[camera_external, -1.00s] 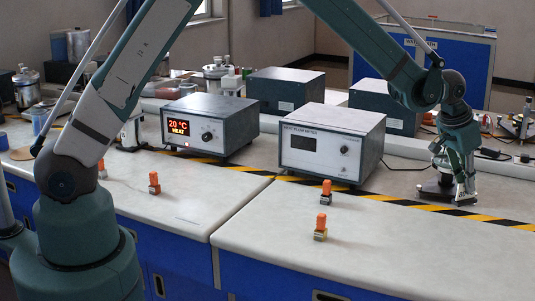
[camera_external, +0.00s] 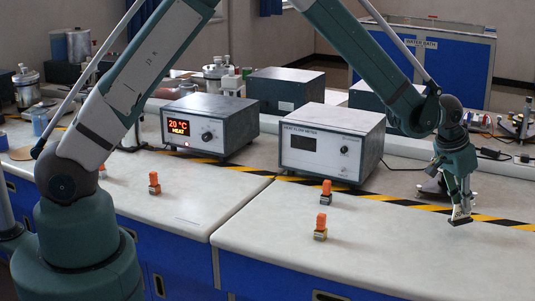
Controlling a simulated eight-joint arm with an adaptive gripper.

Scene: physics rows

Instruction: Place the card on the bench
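My gripper (camera_external: 461,212) points down over the right bench (camera_external: 400,250), just by the yellow-black striped tape. A small pale piece with a dark lower edge shows at its fingertips. It may be the card, but it is too small to tell it from the fingers. I cannot tell whether the fingers are open or shut, or whether the tips touch the bench. A dark round base (camera_external: 432,187) stands just behind and left of my gripper, partly hidden by it.
A heat flow meter box (camera_external: 331,143) and a lit heater box (camera_external: 210,122) stand behind the tape (camera_external: 400,200). Small orange-topped pieces stand at the front (camera_external: 320,228), nearer the tape (camera_external: 326,192), and on the left bench (camera_external: 154,183). The right bench's front is clear.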

